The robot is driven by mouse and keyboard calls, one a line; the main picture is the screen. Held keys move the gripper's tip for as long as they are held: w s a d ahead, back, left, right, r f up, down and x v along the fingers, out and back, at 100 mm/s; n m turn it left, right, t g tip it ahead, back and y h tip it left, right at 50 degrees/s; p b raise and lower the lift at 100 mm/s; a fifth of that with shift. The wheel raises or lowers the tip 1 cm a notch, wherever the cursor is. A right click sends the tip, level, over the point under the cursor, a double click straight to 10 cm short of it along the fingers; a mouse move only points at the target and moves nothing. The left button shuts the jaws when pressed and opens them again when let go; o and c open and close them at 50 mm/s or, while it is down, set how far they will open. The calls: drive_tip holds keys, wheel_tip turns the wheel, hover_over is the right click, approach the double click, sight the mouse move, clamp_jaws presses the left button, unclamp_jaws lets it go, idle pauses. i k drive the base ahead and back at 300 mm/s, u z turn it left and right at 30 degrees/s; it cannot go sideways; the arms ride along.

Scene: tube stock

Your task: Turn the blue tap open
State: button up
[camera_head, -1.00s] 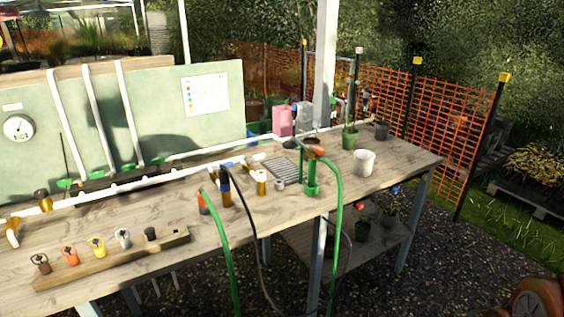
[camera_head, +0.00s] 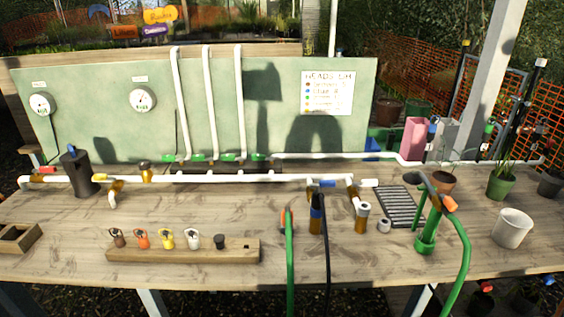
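A small blue piece (camera_head: 327,183), likely the blue tap's handle, sits on the white pipe (camera_head: 230,179) along the back of the wooden bench, right of centre. I cannot tell which way it is turned. Just in front, a brown fitting with a blue band (camera_head: 316,203) stands on the bench with a black hose (camera_head: 326,250) beside it. Another blue bit (camera_head: 72,150) tops the dark cylinder (camera_head: 78,176) at the left. My gripper is not in view.
A wooden block (camera_head: 180,250) with several coloured heads stands at the front. A green hose with an orange end (camera_head: 287,220), a green stand (camera_head: 427,235), a drain grate (camera_head: 398,207) and a white pot (camera_head: 512,228) occupy the centre and right.

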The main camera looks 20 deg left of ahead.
sight(323, 184)
drive_tip(key=u, duration=0.95)
drive_tip(key=i, duration=1.1)
drive_tip(key=u, duration=1.1)
